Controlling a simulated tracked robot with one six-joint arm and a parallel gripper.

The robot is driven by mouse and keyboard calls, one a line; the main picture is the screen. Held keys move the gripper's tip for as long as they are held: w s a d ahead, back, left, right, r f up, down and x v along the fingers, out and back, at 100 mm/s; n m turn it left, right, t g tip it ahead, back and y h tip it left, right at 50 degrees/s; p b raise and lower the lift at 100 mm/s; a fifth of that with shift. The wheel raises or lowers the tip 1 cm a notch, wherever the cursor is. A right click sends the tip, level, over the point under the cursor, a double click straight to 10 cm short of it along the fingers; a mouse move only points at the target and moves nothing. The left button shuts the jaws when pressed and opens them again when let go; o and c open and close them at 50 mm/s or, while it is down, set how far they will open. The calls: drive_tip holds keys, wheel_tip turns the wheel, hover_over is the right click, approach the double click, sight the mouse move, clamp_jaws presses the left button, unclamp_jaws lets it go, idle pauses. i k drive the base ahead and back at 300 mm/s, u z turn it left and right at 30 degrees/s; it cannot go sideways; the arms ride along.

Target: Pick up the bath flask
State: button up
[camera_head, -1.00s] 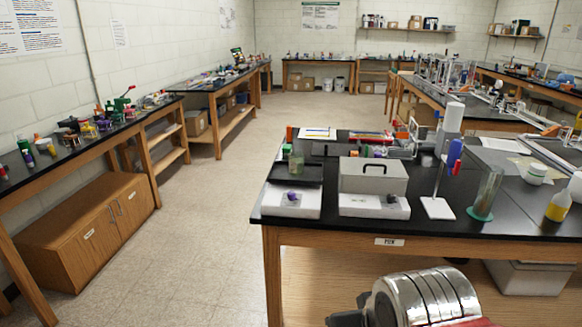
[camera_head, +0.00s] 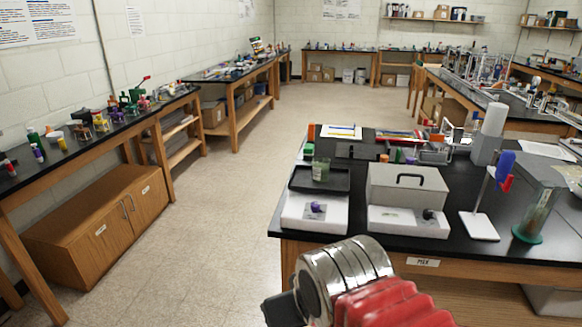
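A small greenish clear vessel (camera_head: 320,170) stands upright on the black tray-like top of a white bench unit (camera_head: 315,218), near the table's front left corner. It looks like the bath flask, but it is too small to be sure. My arm shows at the bottom of the view as a ribbed metal cylinder with a red part and a black part. It is in front of the table, well short of the vessel and apart from it. No gripper fingers can be made out.
A grey lidded box with a black handle (camera_head: 407,188) stands just right of the vessel. A white stand with a blue and red clamp (camera_head: 480,225) and a tall clear cylinder (camera_head: 535,210) are farther right. Open floor (camera_head: 205,240) lies left of the table.

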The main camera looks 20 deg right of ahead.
sight(320, 165)
drive_tip(key=u, duration=0.15)
drive_tip(key=i, duration=1)
drive_tip(key=z, duration=0.15)
